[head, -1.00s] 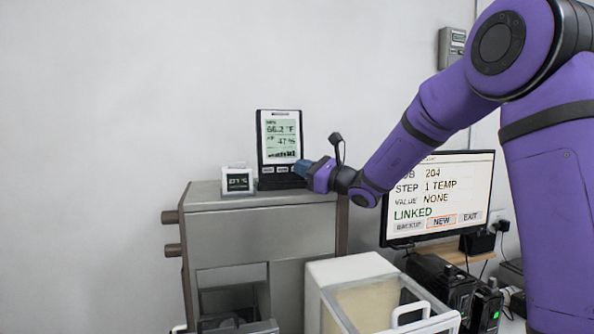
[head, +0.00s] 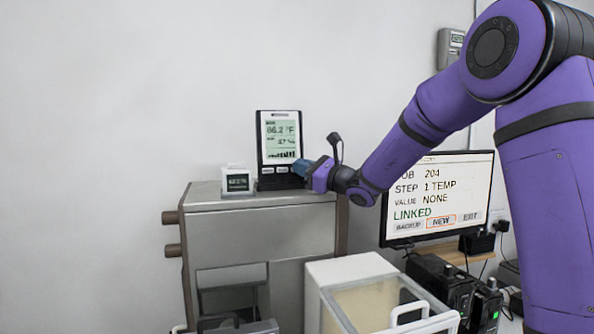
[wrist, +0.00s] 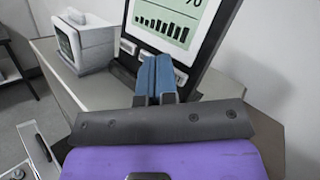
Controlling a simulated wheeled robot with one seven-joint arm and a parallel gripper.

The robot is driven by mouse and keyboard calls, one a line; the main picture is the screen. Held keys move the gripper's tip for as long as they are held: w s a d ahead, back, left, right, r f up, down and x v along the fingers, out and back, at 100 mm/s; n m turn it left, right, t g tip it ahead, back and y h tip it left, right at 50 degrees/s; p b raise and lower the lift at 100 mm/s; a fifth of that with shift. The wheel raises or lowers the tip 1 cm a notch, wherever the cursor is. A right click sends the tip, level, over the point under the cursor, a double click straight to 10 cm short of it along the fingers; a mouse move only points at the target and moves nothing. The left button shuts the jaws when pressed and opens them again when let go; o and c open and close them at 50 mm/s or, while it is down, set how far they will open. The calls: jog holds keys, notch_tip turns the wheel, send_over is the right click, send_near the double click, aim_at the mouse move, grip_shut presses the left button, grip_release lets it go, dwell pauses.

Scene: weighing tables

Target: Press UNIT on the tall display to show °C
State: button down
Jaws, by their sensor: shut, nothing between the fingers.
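The tall display (head: 279,137) stands upright on the grey cabinet. Its screen reads a temperature in °F above a % value and a bar graph. A row of light buttons (head: 282,170) runs below the screen; their labels are too small to read. My gripper (head: 300,168) is shut and empty, with its blue fingers at the right end of that row. In the wrist view the fingertips (wrist: 157,62) reach the button strip and cover part of it. I cannot tell whether they touch a button. Two buttons (wrist: 127,47) show left of the fingertips.
A small white cube display (head: 238,181) stands left of the tall display on the cabinet (head: 230,225). At right, a monitor (head: 437,198) reads STEP 1 TEMP, VALUE NONE, LINKED. A white box with a clear lid (head: 350,270) stands in front.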

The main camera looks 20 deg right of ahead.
jog(key=shift+w+f, duration=0.4)
dwell(0.8)
jog(key=shift+s+f, duration=0.15)
jog(key=shift+s, duration=0.65)
jog(key=s, duration=0.2)
jog(key=s+r, duration=0.1)
jog(key=s, duration=0.1)
jog(key=shift+s+r, duration=0.1)
jog(key=shift+s, duration=0.3)
dwell(0.7)
